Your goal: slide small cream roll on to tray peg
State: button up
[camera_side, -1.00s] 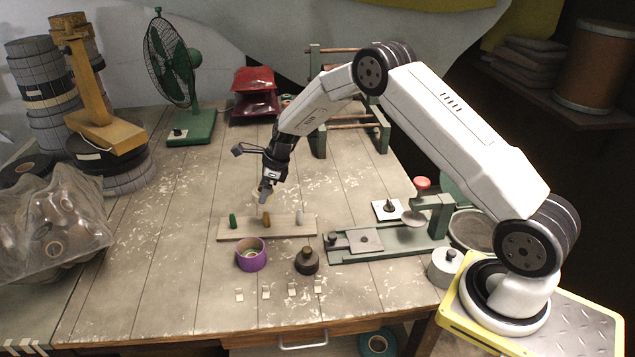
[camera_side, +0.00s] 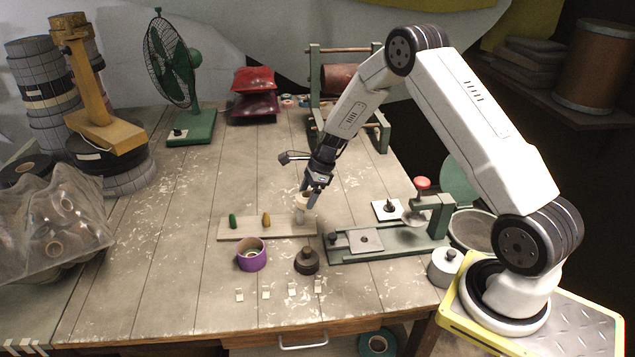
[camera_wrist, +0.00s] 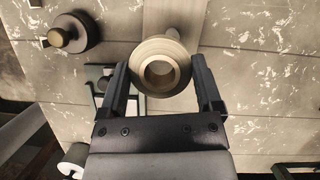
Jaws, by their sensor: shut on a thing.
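My gripper (camera_side: 312,197) is shut on the small cream roll (camera_side: 301,202), at the right end of the pale wooden tray (camera_side: 282,232). In the wrist view the roll (camera_wrist: 150,88) sits between the two fingers (camera_wrist: 160,92), its open hole facing the camera. The tray carries a green peg (camera_side: 232,221), an orange-brown peg (camera_side: 267,219) and a pale peg (camera_side: 299,219). The roll is just over the pale peg.
A purple roll (camera_side: 251,261) and a dark knobbed weight (camera_side: 306,267) stand in front of the tray. A green metal fixture (camera_side: 400,247) lies close on the right. Small white pieces (camera_side: 266,295) lie near the front edge. The table left of the tray is clear.

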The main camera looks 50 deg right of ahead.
jog(key=s+d, duration=0.1)
jog(key=s, duration=0.2)
jog(key=s+d+n, duration=0.1)
jog(key=s, duration=0.2)
jog(key=s+d+n, duration=0.1)
jog(key=s, duration=0.2)
jog(key=shift+s+d+f+g, duration=0.2)
jog(key=shift+d+f+g, duration=0.05)
jog(key=shift+f+g, duration=0.15)
jog(key=shift+n+g+y, duration=0.3)
jog(key=shift+n, duration=0.6)
jog(key=s, duration=0.7)
jog(key=shift+d+f, duration=0.1)
jog(key=shift+d, duration=0.2)
jog(key=shift+f, duration=0.2)
jog(key=shift+f, duration=1.7)
jog(key=shift+w+r, duration=0.1)
jog(key=shift+r, duration=2.45)
jog(key=shift+f, duration=3.4)
